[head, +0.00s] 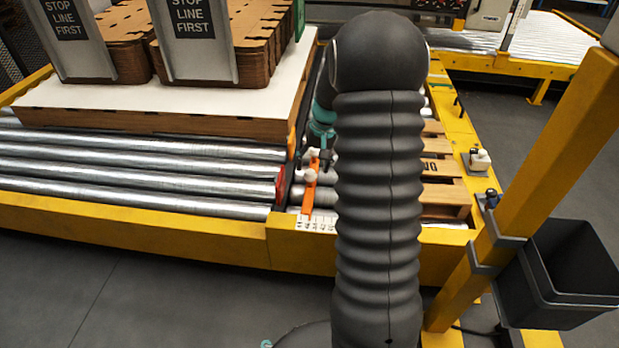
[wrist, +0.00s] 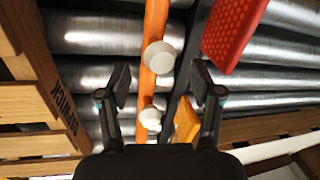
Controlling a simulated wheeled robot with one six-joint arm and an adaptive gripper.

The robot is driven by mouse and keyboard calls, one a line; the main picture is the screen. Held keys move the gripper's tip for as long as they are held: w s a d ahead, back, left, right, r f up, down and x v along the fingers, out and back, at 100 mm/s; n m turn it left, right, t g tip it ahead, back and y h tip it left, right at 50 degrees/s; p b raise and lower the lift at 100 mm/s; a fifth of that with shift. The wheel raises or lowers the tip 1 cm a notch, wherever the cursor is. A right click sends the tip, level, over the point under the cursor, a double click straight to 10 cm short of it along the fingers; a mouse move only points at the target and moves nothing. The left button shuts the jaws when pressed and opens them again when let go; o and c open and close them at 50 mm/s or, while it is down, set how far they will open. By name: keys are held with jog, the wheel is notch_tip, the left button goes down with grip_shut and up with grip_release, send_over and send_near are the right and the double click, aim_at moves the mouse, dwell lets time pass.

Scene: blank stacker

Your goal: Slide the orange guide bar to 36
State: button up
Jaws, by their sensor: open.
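The orange guide bar (head: 309,194) lies over the rollers at the right end of the conveyor in the head view, with white knobs (head: 310,176) on it. A white number scale (head: 316,224) sits at its near end on the yellow frame; its figures are too small to read. In the wrist view the bar (wrist: 156,28) runs lengthwise between the fingers, with one white knob (wrist: 158,57) just beyond the fingertips and another (wrist: 150,118) closer in. My gripper (wrist: 160,88) is open, one finger on each side of the bar, with gaps showing. My arm hides part of the area in the head view.
A red perforated piece (wrist: 234,30) lies close to the right finger. A wooden pallet (head: 447,192) stands right of my arm. A white-topped stack (head: 200,97) bears brown blanks at left. A yellow post (head: 550,160) and black bin (head: 560,275) stand at right.

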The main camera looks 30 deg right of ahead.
aim_at(311, 170)
jog(key=shift+w+a+f+b, duration=0.1)
jog(key=shift+a+f+b, duration=0.1)
jog(key=shift+f, duration=0.9)
jog(key=shift+w+a+f+b, duration=0.1)
jog(key=shift+a+f, duration=0.1)
jog(key=shift+f, duration=0.9)
